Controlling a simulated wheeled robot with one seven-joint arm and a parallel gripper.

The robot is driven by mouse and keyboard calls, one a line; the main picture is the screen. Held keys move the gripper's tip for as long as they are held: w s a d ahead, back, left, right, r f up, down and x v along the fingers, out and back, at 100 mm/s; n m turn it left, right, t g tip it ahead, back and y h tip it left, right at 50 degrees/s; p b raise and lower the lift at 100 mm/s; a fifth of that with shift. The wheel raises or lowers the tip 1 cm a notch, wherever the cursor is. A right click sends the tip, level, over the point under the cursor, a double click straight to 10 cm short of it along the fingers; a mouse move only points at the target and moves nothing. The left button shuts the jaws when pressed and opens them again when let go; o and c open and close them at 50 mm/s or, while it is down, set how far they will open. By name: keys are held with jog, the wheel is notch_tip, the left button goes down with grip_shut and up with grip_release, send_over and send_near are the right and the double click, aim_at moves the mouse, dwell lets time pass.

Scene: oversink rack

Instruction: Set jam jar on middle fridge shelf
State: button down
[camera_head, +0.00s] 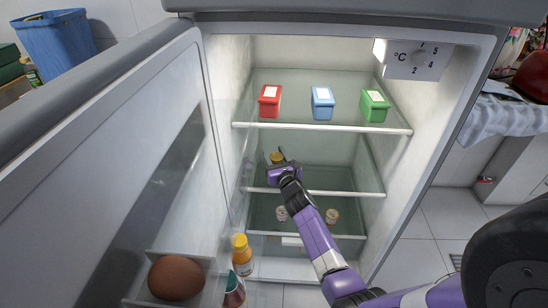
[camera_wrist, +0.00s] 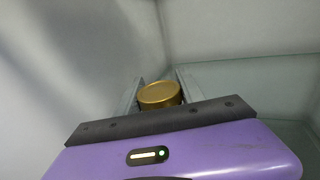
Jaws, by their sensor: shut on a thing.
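The jam jar (camera_head: 277,157) shows as a small jar with a gold lid, at the left side of the open fridge. In the wrist view its round gold lid (camera_wrist: 160,94) sits between the two grey fingers. My gripper (camera_head: 278,163) is shut on the jar, with its purple body in front of it. The jar is at the middle fridge shelf (camera_head: 330,193), toward the left wall. Most of the jar below the lid is hidden, so I cannot tell whether its base touches the glass.
The upper shelf holds a red box (camera_head: 270,101), a blue box (camera_head: 322,103) and a green box (camera_head: 374,106). Two small jars stand on the lower level (camera_head: 332,216). The middle shelf's right side is clear.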

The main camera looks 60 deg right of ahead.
jog(key=shift+f, duration=0.1)
jog(key=c, duration=0.7)
grip_release()
jog(key=shift+s+a, duration=0.15)
jog(key=v, duration=1.1)
jog(key=shift+s+a, duration=0.2)
jog(key=shift+s, duration=0.05)
